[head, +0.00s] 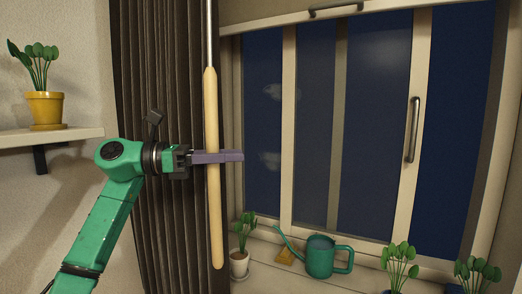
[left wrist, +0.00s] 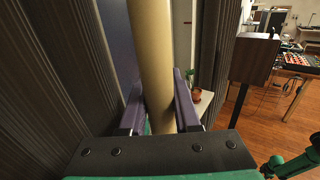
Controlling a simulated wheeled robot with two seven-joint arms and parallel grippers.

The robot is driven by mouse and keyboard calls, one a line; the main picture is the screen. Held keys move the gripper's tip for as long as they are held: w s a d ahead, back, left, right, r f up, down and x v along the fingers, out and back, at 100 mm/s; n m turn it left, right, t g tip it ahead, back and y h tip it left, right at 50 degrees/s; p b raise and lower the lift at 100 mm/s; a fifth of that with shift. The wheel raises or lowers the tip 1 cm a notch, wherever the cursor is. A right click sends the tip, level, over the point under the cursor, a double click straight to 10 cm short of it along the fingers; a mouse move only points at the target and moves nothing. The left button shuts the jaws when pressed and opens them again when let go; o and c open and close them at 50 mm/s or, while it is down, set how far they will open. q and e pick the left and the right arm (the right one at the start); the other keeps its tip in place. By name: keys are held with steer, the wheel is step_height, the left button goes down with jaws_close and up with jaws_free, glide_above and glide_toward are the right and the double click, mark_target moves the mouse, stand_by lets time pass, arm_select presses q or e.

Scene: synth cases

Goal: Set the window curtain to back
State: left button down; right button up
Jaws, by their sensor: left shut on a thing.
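The dark brown pleated curtain (head: 150,70) hangs in folds along the left side of the window (head: 370,130), leaving most of the glass uncovered. A pale wooden wand (head: 211,105) hangs upright from a thin metal rod in front of the curtain's right edge. My left gripper (head: 226,156) reaches in from the left and is shut on the wand at about mid-length. In the left wrist view, the wand (left wrist: 152,50) stands between the two purple fingers, with curtain folds (left wrist: 45,80) at the left. My right gripper is not seen.
A green watering can (head: 320,258) and several potted plants stand on the sill below the window. A shelf (head: 50,138) with a yellow-potted plant (head: 44,108) is at the left, above my left arm. The window has a vertical handle (head: 412,130).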

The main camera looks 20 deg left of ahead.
mark_target(207, 55)
arm_select(q)
steer(key=shift+w+a+p, duration=0.1)
steer(key=shift+a+p, duration=0.5)
steer(key=shift+a, duration=1.7)
steer(key=c, duration=0.9)
jaws_free()
step_height(207, 55, up, 20)
steer(key=p, duration=0.7)
steer(key=shift+p, duration=0.4)
